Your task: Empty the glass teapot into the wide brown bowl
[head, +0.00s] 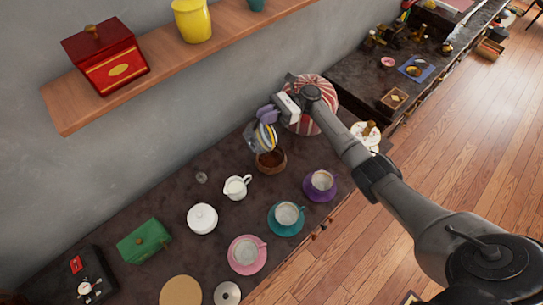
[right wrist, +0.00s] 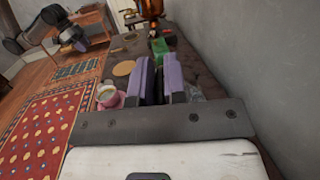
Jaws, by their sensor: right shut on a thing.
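The glass teapot (head: 260,139), clear with yellow and dark bands showing, is held tilted just above the wide brown bowl (head: 272,163) in the head view. My right gripper (head: 267,114), with purple fingers, is shut on the teapot from above. The bowl stands on the dark counter, and the teapot hides part of its far rim. I cannot make out any liquid flow. In the right wrist view my right gripper's purple fingers (right wrist: 160,80) hide most of what they hold. My left gripper (right wrist: 76,40) shows small at upper left there; its opening is unclear.
A white creamer (head: 236,187), a white sugar pot (head: 202,218) and a small glass (head: 201,177) stand left of the bowl. Purple (head: 321,184), teal (head: 287,216) and pink (head: 246,254) cups stand along the front. A striped red-and-white round thing (head: 318,92) is behind my right wrist.

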